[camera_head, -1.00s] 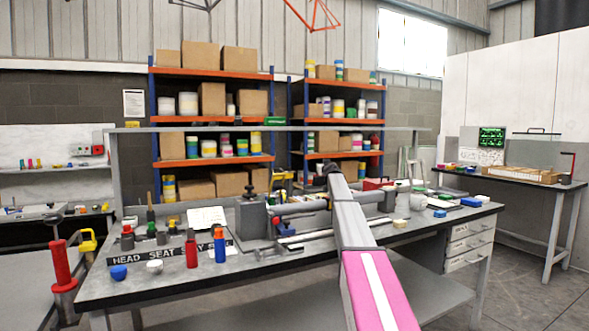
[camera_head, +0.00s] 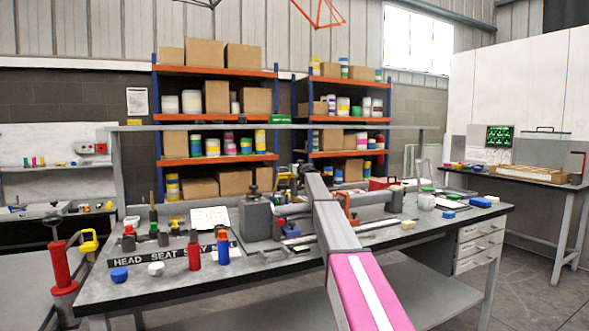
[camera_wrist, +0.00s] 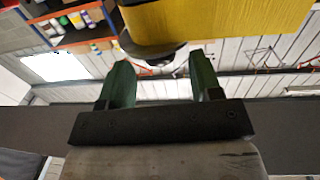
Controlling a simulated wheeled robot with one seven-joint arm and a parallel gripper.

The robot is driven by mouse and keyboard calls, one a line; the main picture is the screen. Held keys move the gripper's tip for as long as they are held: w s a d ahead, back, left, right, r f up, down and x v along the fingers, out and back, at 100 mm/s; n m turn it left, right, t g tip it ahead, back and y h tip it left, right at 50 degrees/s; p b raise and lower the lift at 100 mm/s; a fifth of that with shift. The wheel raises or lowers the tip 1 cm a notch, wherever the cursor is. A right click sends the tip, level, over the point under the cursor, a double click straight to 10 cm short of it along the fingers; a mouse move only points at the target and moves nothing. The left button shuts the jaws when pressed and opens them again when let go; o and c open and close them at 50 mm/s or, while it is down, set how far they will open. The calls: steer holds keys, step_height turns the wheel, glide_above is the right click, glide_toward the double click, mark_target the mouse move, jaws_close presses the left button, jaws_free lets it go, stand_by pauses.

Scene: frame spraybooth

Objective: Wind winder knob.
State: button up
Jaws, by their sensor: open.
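In the wrist view, my gripper (camera_wrist: 160,62) is open, with its two green fingers apart and nothing held between them. A dark rounded part (camera_wrist: 150,50), possibly the winder knob, shows just beyond and between the fingertips, partly covered by a large yellow body (camera_wrist: 220,22). I cannot tell whether a finger touches it. In the head view, my arm reaches over the workbench (camera_head: 150,285), and my gripper is hard to make out at its far end. A small yellow thing (camera_head: 283,182) stands near there, beside a grey block with a black knob on top (camera_head: 253,190).
The bench holds a red bottle (camera_head: 194,253), a blue bottle (camera_head: 223,247), blue and white caps, and a long label strip. Shelves with boxes and tins (camera_head: 215,97) stand behind. A red post (camera_head: 60,265) rises at the left.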

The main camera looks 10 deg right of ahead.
steer(key=x, duration=0.3)
steer(key=shift+w, duration=0.35)
steer(key=c, duration=0.9)
steer(key=shift+n+g+y, duration=0.8)
steer(key=shift+n+y, duration=0.6)
steer(key=shift+y, duration=0.7)
steer(key=shift+a+n+g+y, duration=0.1)
steer(key=shift+n+g+y, duration=0.8)
steer(key=shift+y, duration=0.4)
steer(key=o, duration=0.9)
